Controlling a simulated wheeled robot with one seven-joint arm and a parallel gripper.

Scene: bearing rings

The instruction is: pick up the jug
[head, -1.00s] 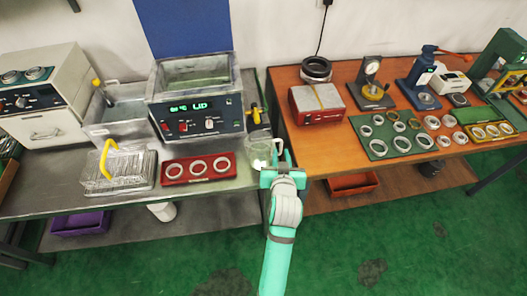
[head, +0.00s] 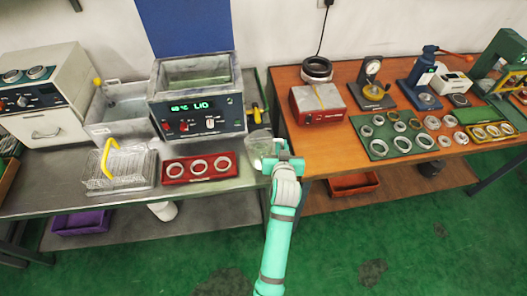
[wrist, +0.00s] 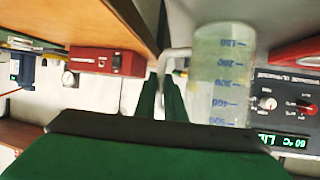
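The jug (head: 259,146) is clear, with blue measuring marks. It stands upright at the right front corner of the grey bench (head: 222,188). In the wrist view the jug (wrist: 222,75) appears upside down, with its pale handle (wrist: 172,58) turned toward my fingers. My teal gripper (head: 281,153) is just right of the jug, at the handle. In the wrist view my two dark fingers (wrist: 162,100) stand a narrow gap apart, with the handle at that gap. I see no clear finger contact on the handle. The jug appears to rest on the bench.
An ultrasonic bath (head: 195,110) stands behind and left of the jug. A red ring holder (head: 199,168) and a wire basket (head: 118,170) are to the left. The wooden bench (head: 325,150) is on the right, with a red box (head: 317,105).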

